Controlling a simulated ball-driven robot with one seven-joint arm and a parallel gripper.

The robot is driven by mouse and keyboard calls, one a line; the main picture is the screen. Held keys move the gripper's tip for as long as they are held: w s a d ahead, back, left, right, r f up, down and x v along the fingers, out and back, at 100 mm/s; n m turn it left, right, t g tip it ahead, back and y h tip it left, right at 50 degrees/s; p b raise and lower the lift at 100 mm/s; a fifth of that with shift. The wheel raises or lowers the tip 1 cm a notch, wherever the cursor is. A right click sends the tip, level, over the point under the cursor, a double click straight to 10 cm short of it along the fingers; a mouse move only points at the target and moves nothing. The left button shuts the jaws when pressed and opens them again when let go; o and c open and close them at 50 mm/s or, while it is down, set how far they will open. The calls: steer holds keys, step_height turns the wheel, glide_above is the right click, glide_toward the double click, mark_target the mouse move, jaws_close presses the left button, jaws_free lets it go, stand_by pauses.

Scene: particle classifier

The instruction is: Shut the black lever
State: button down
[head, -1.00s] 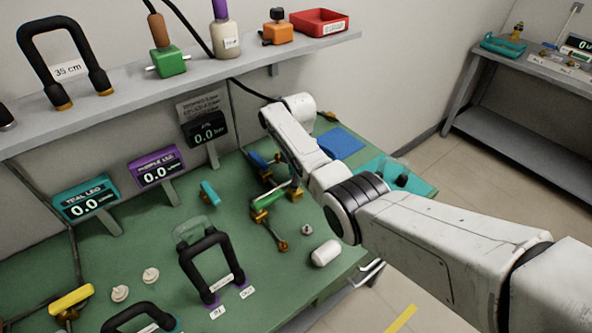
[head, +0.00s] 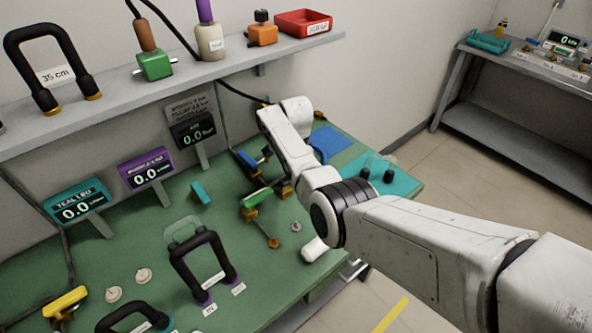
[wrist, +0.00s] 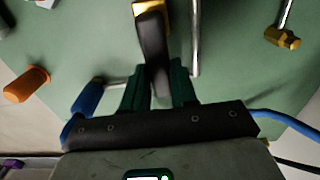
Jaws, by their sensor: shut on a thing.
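In the wrist view, the black lever (wrist: 153,42) runs from a yellow-gold fitting (wrist: 149,7) at the top down between the dark green fingers of my gripper (wrist: 160,88). The gripper is shut on the lever, one finger on each side. The lever's lower end is hidden between the fingers.
Beside the gripper in the wrist view are a blue handle (wrist: 86,100), a metal rod (wrist: 196,40) and an orange cylinder (wrist: 27,84). A brass fitting (wrist: 283,38) lies further right.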

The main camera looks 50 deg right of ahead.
stand_by(0.5)
steer(key=c, duration=0.9)
jaws_free()
steer(key=shift+r, duration=0.1)
step_height(320, 180, up, 11)
steer(key=shift+f, duration=0.2)
